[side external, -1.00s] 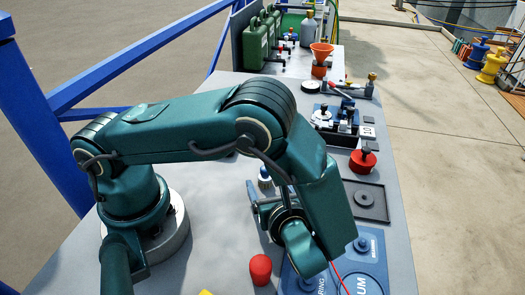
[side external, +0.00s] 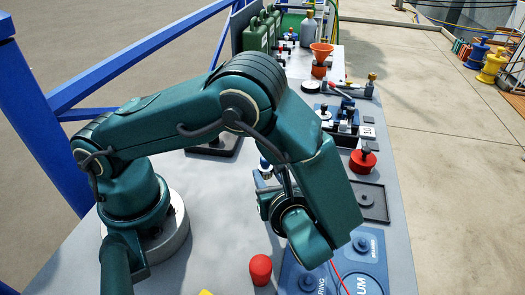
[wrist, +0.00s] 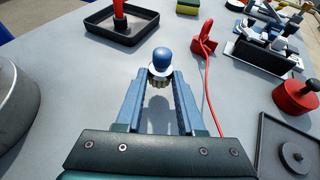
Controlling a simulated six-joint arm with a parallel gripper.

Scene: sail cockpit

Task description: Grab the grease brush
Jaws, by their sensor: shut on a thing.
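The grease brush (wrist: 161,58), with a rounded blue top, a pale collar and short bristles below, is between the tips of my gripper (wrist: 161,78) in the wrist view. The two blue-grey fingers are shut on it from either side. Its blue top faces up. In the side external view a small part of the brush (side external: 265,163) shows beside my gripper (side external: 262,182), and my forearm and wrist hide much of the jaws. I cannot tell for sure how far the bristles are from the bench.
A black tray with a red upright thing (wrist: 120,14) lies beyond the brush. A red plug with a cable (wrist: 204,40) runs along the right. A red knobbed pot (side external: 363,161) and a square black tray (side external: 368,203) stand at right. A red knob (side external: 260,270) is in front.

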